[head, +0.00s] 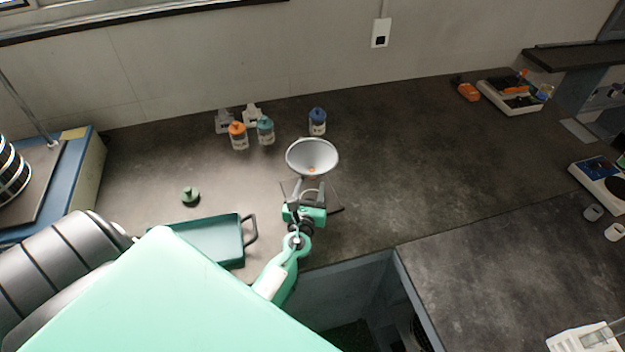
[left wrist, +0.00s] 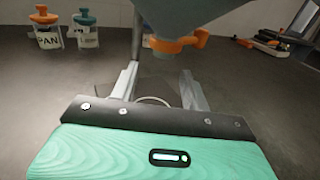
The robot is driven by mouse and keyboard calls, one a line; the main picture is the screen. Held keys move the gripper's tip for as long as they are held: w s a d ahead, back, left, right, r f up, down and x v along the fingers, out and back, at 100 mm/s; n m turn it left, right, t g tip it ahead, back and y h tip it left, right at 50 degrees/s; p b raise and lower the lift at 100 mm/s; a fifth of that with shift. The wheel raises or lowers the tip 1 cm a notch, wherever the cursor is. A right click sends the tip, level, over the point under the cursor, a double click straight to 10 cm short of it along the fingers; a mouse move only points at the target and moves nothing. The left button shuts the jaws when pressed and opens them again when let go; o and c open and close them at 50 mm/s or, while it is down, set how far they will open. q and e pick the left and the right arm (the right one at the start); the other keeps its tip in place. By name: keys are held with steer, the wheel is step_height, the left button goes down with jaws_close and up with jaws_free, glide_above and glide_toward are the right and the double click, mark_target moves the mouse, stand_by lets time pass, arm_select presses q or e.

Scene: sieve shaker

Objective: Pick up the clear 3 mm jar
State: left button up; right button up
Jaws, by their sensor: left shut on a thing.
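My left gripper (head: 305,190) is low over the bench, just in front of the white funnel (head: 312,154). Its two fingers are shut on a clear, see-through thing that I take to be the clear jar (head: 312,193). Only a pale curved rim of the jar (left wrist: 155,100) shows between the fingers in the left wrist view. No 3 mm label is readable. The funnel's underside (left wrist: 205,14) and orange valve (left wrist: 172,46) hang above and beyond the fingers in that view. My right gripper is not in view.
Jars with orange (head: 238,136), teal (head: 265,131) and blue lids (head: 317,122) stand behind. A green tray (head: 205,240) and a small green knobbed thing (head: 190,196) lie to the left. The sieve shaker (head: 12,175) is far left.

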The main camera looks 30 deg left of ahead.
arm_select(q)
steer(key=b+v, duration=0.2)
steer(key=v, duration=0.9)
steer(key=shift+s+d+f+b, duration=0.1)
steer(key=shift+s+b, duration=0.1)
steer(key=shift+b, duration=0.2)
steer(key=shift+s+d, duration=0.25)
steer(key=shift+s, duration=0.3)
steer(key=shift+w+d+r, duration=0.1)
steer(key=shift+w+r, duration=0.05)
steer(key=shift+r, duration=0.25)
steer(key=d+r+m+t+h, duration=0.1)
steer(key=d+r+m+h, duration=0.3)
steer(key=d+r+h, duration=0.3)
steer(key=shift+w+d+r+m+t, duration=0.35)
steer(key=shift+d+r, duration=0.35)
steer(key=shift+r, duration=0.25)
steer(key=shift+a, duration=0.1)
